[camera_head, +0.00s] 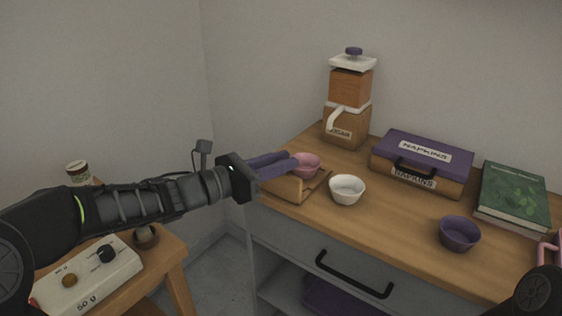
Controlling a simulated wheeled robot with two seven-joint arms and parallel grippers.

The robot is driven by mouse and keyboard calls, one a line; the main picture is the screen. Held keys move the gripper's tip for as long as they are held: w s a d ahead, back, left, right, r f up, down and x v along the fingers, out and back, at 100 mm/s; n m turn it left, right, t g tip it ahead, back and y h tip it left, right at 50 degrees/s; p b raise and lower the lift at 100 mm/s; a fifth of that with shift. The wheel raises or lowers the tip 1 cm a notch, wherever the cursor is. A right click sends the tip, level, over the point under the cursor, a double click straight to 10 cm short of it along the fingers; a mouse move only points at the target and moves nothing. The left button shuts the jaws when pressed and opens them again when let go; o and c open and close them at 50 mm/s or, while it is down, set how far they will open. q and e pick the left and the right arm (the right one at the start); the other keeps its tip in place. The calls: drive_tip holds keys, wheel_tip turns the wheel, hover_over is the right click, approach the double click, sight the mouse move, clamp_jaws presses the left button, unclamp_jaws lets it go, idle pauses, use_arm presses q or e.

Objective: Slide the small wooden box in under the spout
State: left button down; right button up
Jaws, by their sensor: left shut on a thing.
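The small wooden box (284,188) sits at the left end of the counter, near its front edge. A pink bowl (309,168) shows at the box's top; whether it rests inside the box is hard to tell. My left gripper (294,161) comes in from the left, its purple fingers shut on the bowl's left rim, just above the box. The fingers hide part of both. The grinder (350,88) stands farther back, with a white spout (337,118) on its front. The box is in front of the grinder and apart from it. My right gripper is not in view.
A white bowl (347,190) stands just right of the box. A napkin box (420,160), a green book (514,192) and a purple bowl (459,234) are farther right. Bare counter (395,222) lies between the bowls. A scale (88,277) stands on a low table at left.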

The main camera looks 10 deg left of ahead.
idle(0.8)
use_arm(q)
drive_tip(key=shift+w+d+f+b, duration=0.1)
drive_tip(key=shift+w+b, duration=0.15)
drive_tip(key=shift+b, duration=0.05)
drive_tip(key=w+b, duration=0.1)
drive_tip(key=w+d+b, duration=0.1)
drive_tip(key=w, duration=0.1)
drive_tip(key=w+d+b, duration=0.1)
drive_tip(key=w, duration=0.1)
drive_tip(key=shift+w+f, duration=0.1)
drive_tip(key=shift+f, duration=0.15)
drive_tip(key=w, duration=0.1)
drive_tip(key=w+d, duration=0.1)
drive_tip(key=w, duration=0.1)
drive_tip(key=w+d+b, duration=0.1)
drive_tip(key=w, duration=0.1)
drive_tip(key=shift+w+r, duration=0.15)
drive_tip(key=shift+r, duration=0.15)
drive_tip(key=shift+w+d, duration=0.1)
drive_tip(key=shift+w, duration=0.15)
drive_tip(key=shift+r, duration=0.2)
drive_tip(key=c, duration=1.6)
unclamp_jaws()
drive_tip(key=shift+c, duration=0.2)
drive_tip(key=shift+o, duration=1.4)
drive_tip(key=shift+w+d+f, duration=0.1)
drive_tip(key=shift+o, duration=0.2)
